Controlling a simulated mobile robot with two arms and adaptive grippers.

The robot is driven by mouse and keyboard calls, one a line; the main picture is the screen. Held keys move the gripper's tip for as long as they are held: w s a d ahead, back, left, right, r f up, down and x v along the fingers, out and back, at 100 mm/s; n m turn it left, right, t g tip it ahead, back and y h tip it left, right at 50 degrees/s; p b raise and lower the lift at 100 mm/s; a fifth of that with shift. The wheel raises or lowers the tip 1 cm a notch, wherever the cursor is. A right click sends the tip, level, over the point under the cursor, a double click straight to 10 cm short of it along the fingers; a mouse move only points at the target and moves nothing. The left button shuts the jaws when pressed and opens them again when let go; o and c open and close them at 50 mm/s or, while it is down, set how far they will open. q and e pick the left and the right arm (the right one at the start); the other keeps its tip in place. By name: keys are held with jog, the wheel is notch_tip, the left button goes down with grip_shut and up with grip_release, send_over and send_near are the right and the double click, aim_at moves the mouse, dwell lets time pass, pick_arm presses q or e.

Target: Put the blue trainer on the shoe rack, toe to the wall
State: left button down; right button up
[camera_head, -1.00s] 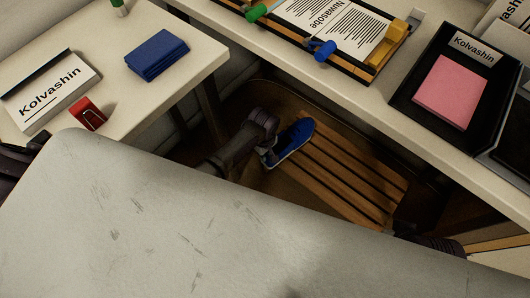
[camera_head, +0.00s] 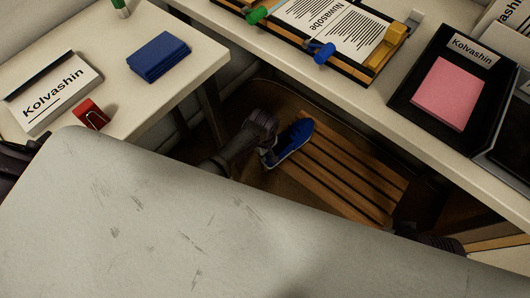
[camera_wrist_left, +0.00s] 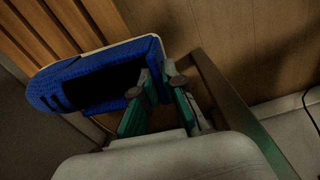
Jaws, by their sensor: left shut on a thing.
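The blue trainer (camera_head: 293,142) is at the left end of the slatted wooden shoe rack (camera_head: 345,170) under the desk. Its toe points up and to the right in the head view, toward the back. My left gripper (camera_head: 268,155) is shut on the heel end of the trainer. In the left wrist view the gripper fingers (camera_wrist_left: 158,100) grip the heel of the trainer (camera_wrist_left: 85,72), and its toe reaches left over the wooden slats (camera_wrist_left: 40,30). I cannot tell whether the sole touches the slats. My right gripper does not show clearly; only part of my right arm shows at lower right.
The desk (camera_head: 400,100) edge overhangs the rack at the back. A side table (camera_head: 115,95) at left holds a blue stack (camera_head: 157,56), a red stapler-like thing (camera_head: 91,114) and a name box (camera_head: 50,92). The rack's right part is bare.

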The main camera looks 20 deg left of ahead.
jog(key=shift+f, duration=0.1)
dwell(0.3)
pick_arm(q)
jog(key=shift+f+b, duration=0.5)
jog(key=shift+f, duration=0.2)
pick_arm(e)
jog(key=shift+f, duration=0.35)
pick_arm(q)
jog(key=shift+f, duration=0.1)
jog(key=shift+f, duration=0.2)
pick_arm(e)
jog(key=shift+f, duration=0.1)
pick_arm(q)
jog(key=shift+f, duration=0.35)
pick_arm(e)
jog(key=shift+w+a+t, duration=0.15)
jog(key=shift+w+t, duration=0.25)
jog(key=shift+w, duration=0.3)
pick_arm(q)
jog(key=shift+f, duration=0.1)
